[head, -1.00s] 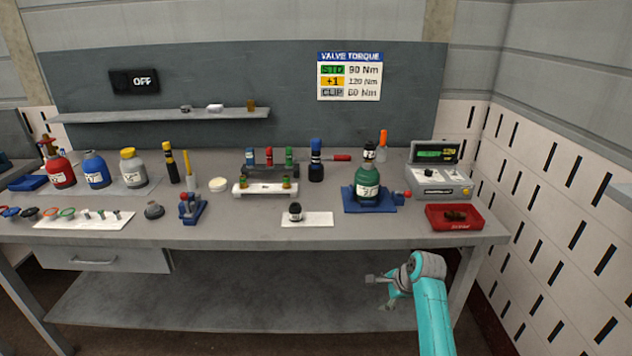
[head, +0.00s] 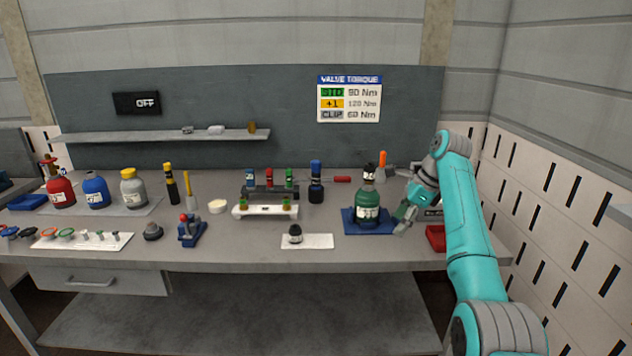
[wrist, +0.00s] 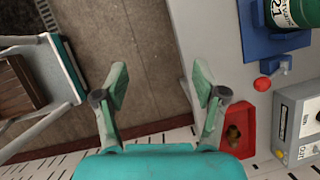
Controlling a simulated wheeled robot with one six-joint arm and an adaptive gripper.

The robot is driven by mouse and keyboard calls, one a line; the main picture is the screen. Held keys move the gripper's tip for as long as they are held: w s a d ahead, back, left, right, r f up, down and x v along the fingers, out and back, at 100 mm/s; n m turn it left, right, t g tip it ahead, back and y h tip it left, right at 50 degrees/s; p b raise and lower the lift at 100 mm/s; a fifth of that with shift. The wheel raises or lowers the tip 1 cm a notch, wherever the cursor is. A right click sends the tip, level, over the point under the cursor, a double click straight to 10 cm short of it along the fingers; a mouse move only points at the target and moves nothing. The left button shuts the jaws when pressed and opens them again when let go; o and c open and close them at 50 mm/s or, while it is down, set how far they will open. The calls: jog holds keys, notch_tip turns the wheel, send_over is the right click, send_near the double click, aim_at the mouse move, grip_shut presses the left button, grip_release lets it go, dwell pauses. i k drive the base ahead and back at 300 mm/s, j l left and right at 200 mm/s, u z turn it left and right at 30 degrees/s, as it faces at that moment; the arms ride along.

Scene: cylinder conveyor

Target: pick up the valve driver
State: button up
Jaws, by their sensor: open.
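Which thing is the valve driver I cannot tell for sure. A black tool with a blue top (head: 316,182) stands upright at the middle back of the bench. An orange-handled tool (head: 382,160) stands behind the green cylinder (head: 367,203), partly hidden. My gripper (head: 402,202) is open and empty at the bench's right end, just right of the green cylinder. In the wrist view its fingers (wrist: 160,78) are spread, with bare floor and the bench edge between and beyond them.
The green cylinder sits on a blue base (wrist: 258,48). A red tray (wrist: 249,112) and a grey control box (wrist: 294,118) are close to my gripper. Red, blue and grey cylinders stand at left. A white mat (head: 320,241) holds a small black part. The front middle is mostly clear.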

aim_at(315, 165)
jog(key=i+j, duration=0.3)
jog(key=i, duration=0.2)
jog(key=i+j, duration=0.3)
jog(key=i, duration=0.2)
jog(key=i+j, duration=0.25)
jog(key=i, duration=0.25)
